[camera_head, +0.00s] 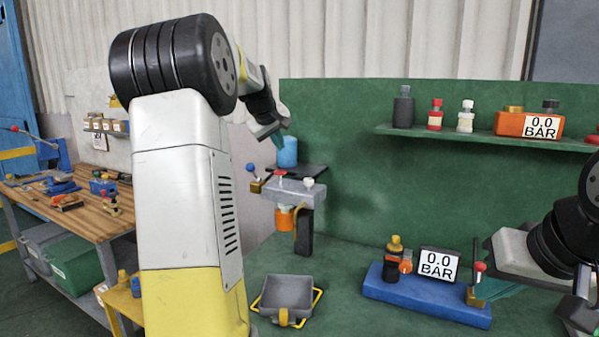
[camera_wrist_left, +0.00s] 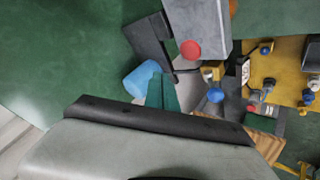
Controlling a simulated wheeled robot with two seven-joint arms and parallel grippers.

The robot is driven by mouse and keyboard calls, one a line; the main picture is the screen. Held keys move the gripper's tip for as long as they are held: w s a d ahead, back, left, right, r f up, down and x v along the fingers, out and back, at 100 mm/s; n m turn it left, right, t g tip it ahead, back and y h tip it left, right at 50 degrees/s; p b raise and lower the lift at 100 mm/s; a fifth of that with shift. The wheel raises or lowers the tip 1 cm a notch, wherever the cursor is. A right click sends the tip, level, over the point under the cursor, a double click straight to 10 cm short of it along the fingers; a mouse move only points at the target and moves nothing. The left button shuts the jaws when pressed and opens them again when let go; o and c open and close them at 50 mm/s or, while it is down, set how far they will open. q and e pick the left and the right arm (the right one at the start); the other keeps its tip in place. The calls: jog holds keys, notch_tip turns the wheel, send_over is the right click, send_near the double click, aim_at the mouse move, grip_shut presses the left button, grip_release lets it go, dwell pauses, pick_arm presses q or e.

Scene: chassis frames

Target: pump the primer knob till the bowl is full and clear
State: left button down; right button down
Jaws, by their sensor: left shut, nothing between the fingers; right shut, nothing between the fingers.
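A grey filter head (camera_head: 295,190) stands at the back left of the green bench, with a red-topped knob (camera_head: 280,175), a white knob and a blue ball lever (camera_head: 251,168). An orange bowl (camera_head: 285,218) hangs under it, partly hidden; its fill cannot be told. A blue cylinder (camera_head: 287,150) rises behind the head; which part is the primer knob is unclear. My left gripper (camera_head: 279,140) is shut and empty, its teal fingertips beside the blue cylinder, also in the left wrist view (camera_wrist_left: 141,77); contact cannot be told. My right gripper (camera_head: 490,290) is shut and empty at the blue base.
A blue base (camera_head: 430,302) carries a 0.0 BAR display (camera_head: 438,264) and a red-knobbed valve (camera_head: 480,267). A grey tray (camera_head: 287,293) stands at front centre. A shelf (camera_head: 480,136) holds bottles and another 0.0 BAR gauge. My left arm hides much of the left side.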

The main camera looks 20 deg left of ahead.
aim_at(281, 170)
pick_arm(q)
jog(key=shift+f, duration=2.35)
jog(key=shift+f, duration=0.15)
jog(key=shift+f, duration=0.25)
jog(key=shift+f, duration=1.05)
dwell(1.1)
jog(key=shift+r, duration=1.45)
jog(key=shift+r, duration=2.5)
